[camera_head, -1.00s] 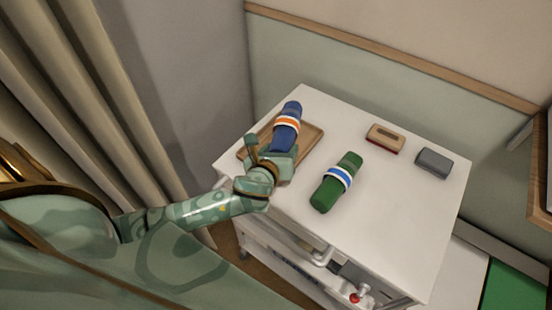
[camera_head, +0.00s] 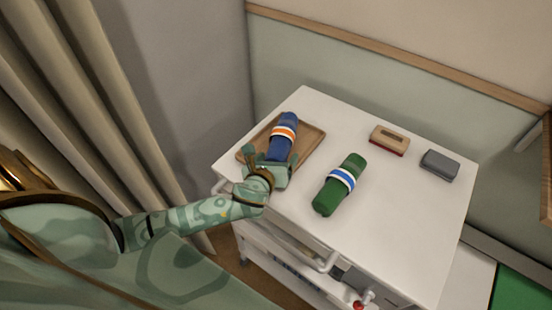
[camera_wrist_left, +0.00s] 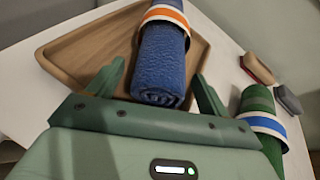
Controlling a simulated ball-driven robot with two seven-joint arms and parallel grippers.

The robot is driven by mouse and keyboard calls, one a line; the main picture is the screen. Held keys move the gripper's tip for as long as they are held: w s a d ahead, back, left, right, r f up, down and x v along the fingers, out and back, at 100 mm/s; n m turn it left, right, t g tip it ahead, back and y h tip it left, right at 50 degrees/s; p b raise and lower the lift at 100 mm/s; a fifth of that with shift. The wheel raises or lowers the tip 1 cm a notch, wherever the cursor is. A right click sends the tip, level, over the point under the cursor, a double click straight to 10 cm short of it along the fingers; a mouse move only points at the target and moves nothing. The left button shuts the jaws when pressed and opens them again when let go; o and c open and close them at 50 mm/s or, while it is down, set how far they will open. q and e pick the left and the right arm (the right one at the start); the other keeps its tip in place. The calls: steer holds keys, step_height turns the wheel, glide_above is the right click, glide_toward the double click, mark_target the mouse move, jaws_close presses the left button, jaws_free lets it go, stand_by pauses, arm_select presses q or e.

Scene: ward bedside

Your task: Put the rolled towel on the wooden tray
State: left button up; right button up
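The rolled towel, blue with a white and orange band (camera_head: 283,137), lies on the wooden tray (camera_head: 316,131) at the trolley's left. In the left wrist view the towel (camera_wrist_left: 163,62) rests lengthwise on the tray (camera_wrist_left: 88,50), its near end towards me. My left gripper (camera_head: 268,162) is at the towel's near end. Its fingers (camera_wrist_left: 160,75) stand open on either side of the towel, with gaps visible. A green roll with a white and blue band (camera_head: 340,184) lies on the trolley right of the tray. My right gripper is not in view.
The white trolley top (camera_head: 400,220) also bears a wood-coloured block with a red underside (camera_head: 390,139) and a grey block (camera_head: 440,165) at the back right. The top's front right is clear. A curtain (camera_head: 100,90) hangs at the left.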

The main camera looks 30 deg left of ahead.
arm_select(q)
steer(key=shift+r, duration=0.1)
steer(key=p+v, duration=0.2)
steer(key=v, duration=0.9)
steer(key=shift+r, duration=0.1)
steer(key=shift+s+d+r, duration=0.15)
steer(key=shift+s, duration=0.3)
